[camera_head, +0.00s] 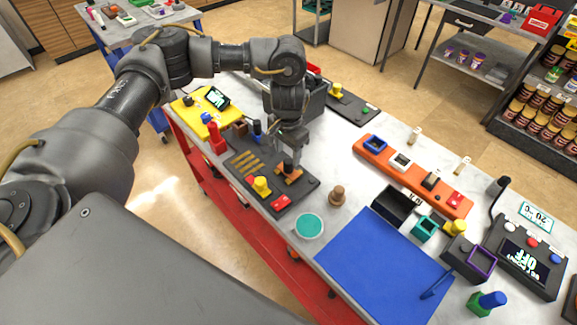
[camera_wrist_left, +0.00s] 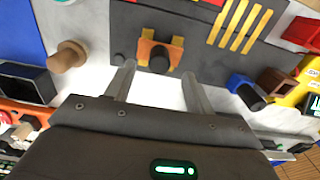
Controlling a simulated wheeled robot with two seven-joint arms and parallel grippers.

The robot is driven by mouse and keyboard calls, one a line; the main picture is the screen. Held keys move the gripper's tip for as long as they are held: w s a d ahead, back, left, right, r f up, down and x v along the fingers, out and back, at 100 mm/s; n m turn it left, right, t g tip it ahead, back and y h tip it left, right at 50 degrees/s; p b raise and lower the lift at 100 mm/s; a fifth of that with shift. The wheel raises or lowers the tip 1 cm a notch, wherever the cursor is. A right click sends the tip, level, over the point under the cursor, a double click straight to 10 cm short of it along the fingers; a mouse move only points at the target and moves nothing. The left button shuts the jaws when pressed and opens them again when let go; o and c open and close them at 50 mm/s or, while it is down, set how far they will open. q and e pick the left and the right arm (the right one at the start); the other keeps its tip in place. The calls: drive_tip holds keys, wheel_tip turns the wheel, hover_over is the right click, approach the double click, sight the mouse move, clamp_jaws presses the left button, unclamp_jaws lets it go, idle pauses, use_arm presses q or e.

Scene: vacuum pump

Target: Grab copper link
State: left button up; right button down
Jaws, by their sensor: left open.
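The copper-coloured link (camera_head: 288,177) lies on the dark grey board (camera_head: 302,188) on the workbench, with a black knob at its middle. In the left wrist view the copper link (camera_wrist_left: 146,50) shows just beyond my fingertips, roughly centred between them. My left gripper (camera_head: 289,150) points down at the board near the link, partly covering it in the head view. Its two fingers (camera_wrist_left: 158,72) are apart with nothing held between them. Whether a finger touches the link cannot be told. My right gripper is not in view.
On the same board are a yellow knob (camera_head: 262,186), a red block (camera_head: 281,202) and several thin yellow strips (camera_head: 246,162). A wooden peg (camera_head: 337,196) stands to the right. A blue mat (camera_head: 385,268) and an orange rack (camera_head: 412,176) lie further right.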

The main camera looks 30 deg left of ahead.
sight(288, 160)
use_arm(q)
drive_tip(key=shift+d+f, duration=0.1)
drive_tip(key=shift+f, duration=0.3)
wheel_tip(288, 160, down, 3)
drive_tip(key=shift+f+p, duration=0.2)
drive_tip(key=shift+p, duration=0.25)
drive_tip(key=shift+w+f, duration=0.1)
drive_tip(key=shift+f, duration=0.4)
drive_tip(key=c, duration=1.1)
